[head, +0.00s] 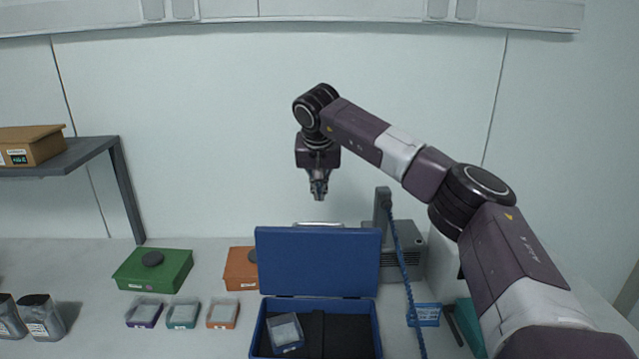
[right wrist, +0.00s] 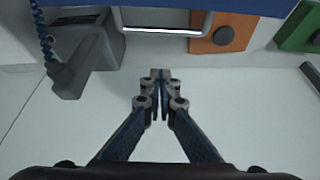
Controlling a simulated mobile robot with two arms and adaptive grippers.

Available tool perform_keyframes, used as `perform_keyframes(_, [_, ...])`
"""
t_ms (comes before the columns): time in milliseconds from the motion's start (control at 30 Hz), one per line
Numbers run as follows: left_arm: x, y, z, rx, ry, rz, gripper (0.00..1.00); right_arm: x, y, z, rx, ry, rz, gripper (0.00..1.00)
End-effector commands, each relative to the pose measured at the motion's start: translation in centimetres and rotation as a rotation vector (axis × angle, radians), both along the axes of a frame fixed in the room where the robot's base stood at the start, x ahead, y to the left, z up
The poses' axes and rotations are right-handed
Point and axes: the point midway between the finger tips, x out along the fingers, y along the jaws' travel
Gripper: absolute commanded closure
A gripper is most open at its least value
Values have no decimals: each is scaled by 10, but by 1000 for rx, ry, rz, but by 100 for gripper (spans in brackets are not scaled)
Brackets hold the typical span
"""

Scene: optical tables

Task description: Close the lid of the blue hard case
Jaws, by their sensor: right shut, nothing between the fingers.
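The blue hard case (head: 316,349) stands open on the table, its lid (head: 318,262) raised upright at the back. A small clear-topped box (head: 285,333) lies in the left part of its dark inside. My right gripper (head: 319,193) is shut and empty, pointing down in the air above and behind the lid, apart from it. In the right wrist view my gripper (right wrist: 160,78) shows with its fingertips together. The lid's edge (right wrist: 230,5) and a metal handle (right wrist: 168,30) show at the top of that view. My left gripper is not in view.
A grey device (head: 408,252) with a post and a coiled blue cable (head: 398,250) stands right of the lid. An orange box (head: 239,268) and a green box (head: 153,269) stand to the left. A wall shelf (head: 75,157) is at left.

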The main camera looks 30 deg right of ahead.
Motion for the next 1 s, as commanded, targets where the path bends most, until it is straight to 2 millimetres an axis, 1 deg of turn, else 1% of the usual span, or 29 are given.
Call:
perform_keyframes(33, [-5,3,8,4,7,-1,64,3,-4,-9,0,6,-3,100])
perform_keyframes(100, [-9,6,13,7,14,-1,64,8,-8,-23,-1,7,-2,100])
perform_keyframes(233, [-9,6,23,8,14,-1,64,18,-15,-48,0,6,-4,100])
perform_keyframes(333, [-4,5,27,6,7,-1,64,10,-8,-48,-1,1,2,100])
perform_keyframes(500, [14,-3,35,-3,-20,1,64,-3,1,-50,-1,1,0,100])
perform_keyframes(567, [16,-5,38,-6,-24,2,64,-6,4,-50,-1,1,2,100])
perform_keyframes(733, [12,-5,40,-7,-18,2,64,-13,8,-53,-1,1,0,100])
perform_keyframes(1000, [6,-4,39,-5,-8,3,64,-14,9,-53,0,0,-1,100])
